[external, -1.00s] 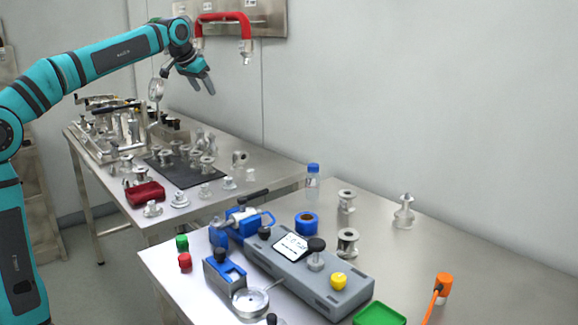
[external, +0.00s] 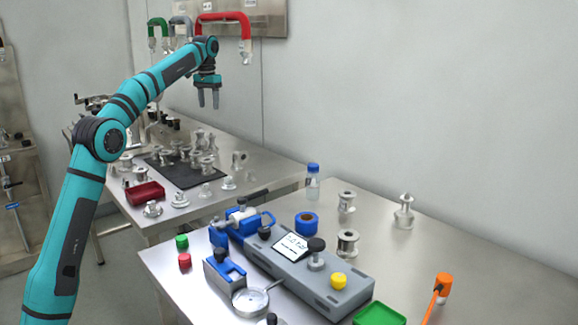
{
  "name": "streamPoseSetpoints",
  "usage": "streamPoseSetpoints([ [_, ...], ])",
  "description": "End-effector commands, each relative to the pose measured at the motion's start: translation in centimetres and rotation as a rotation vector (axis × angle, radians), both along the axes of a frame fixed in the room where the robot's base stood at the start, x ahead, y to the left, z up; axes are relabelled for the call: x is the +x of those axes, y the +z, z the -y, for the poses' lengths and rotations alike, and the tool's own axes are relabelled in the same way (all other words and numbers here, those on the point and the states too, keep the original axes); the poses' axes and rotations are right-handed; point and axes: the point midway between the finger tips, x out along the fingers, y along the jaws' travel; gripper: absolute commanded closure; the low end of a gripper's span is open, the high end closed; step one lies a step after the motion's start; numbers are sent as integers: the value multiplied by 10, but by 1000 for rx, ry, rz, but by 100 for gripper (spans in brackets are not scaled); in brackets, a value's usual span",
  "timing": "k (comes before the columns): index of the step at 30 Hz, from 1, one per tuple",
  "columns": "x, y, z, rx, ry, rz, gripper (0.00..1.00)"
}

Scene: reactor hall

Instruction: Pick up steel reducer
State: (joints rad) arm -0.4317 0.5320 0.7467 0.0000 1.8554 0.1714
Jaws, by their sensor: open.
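My gripper (external: 208,100) points down, open and empty, high above the far part of the back table. Several small steel fittings (external: 204,162) stand below it on and around a dark mat (external: 180,176). A tapered steel piece (external: 403,212) stands upright alone at the right of the front table, well away from my gripper. Two spool-shaped steel pieces stand left of it, one farther back (external: 346,202) and one nearer (external: 347,243). I cannot tell for certain which of these pieces is the steel reducer.
A grey and blue device (external: 300,270) fills the middle of the front table. A blue-capped bottle (external: 313,183), a blue tape roll (external: 307,223), a green tray (external: 379,314) and an orange-headed tool (external: 442,287) stand around it. A dark red tray (external: 145,193) lies on the back table.

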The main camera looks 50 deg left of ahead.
Motion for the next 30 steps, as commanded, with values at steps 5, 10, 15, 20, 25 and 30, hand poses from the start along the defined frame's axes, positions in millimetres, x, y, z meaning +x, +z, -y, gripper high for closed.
streamPoseSetpoints([
  [5, 1, -11, -3, -5, 1, -9, 40],
  [10, 0, -38, -2, -5, 1, -9, 40],
  [15, 0, -68, -2, -5, 1, -9, 40],
  [20, 0, -96, -2, -5, 1, -9, 40],
  [25, 0, -117, -2, -4, 1, -8, 40],
  [30, 0, -125, -2, -3, 1, -7, 40],
])
